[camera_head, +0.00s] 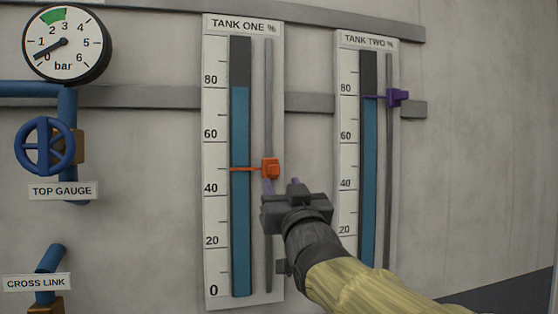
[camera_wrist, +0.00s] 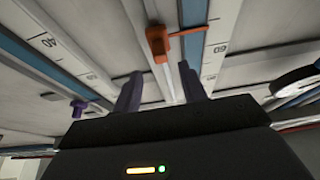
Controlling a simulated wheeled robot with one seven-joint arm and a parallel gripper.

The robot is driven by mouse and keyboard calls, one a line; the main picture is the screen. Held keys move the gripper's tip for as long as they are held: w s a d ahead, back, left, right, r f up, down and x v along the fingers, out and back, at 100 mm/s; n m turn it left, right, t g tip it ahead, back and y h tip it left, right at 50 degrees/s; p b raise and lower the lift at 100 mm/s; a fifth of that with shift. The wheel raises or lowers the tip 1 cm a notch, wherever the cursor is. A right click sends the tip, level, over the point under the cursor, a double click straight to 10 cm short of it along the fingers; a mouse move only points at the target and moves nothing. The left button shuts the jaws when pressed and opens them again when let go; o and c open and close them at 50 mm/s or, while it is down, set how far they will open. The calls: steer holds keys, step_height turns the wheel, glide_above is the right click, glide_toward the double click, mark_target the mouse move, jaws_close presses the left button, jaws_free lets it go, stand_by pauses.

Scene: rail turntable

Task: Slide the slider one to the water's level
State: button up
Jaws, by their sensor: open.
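Slider one is the orange slider (camera_head: 271,169) on the rail (camera_head: 269,100) of the Tank One gauge (camera_head: 215,60). Its pointer crosses the tube between the 40 and 60 marks, nearer 40. The blue water in tank one (camera_head: 240,120) tops out just under the 80 mark, well above the pointer. My gripper (camera_head: 280,184) is just below the orange slider in the head view, apart from it. In the wrist view the orange slider (camera_wrist: 158,42) lies beyond the open, empty fingers of my gripper (camera_wrist: 160,90), roughly in line with the gap between them.
Tank Two's gauge (camera_head: 348,60) stands to the right, with a purple slider (camera_head: 398,97) at its water top. A blue valve wheel (camera_head: 44,146) and a bar dial (camera_head: 65,43) are at the left. The wall between the valve and Tank One is clear.

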mark_target(276, 170)
steer(key=p+x, duration=0.4)
steer(key=x, duration=0.2)
steer(key=shift+w+r, duration=0.3)
steer(key=shift+w+a+r+p, duration=0.1)
steer(key=shift+w+a+p, duration=0.1)
steer(key=shift+w, duration=0.15)
steer(key=shift+w+a+p, duration=0.1)
steer(key=shift+w+p, duration=0.05)
steer(key=shift+w, duration=0.25)
steer(key=shift+s, duration=0.1)
jaws_close()
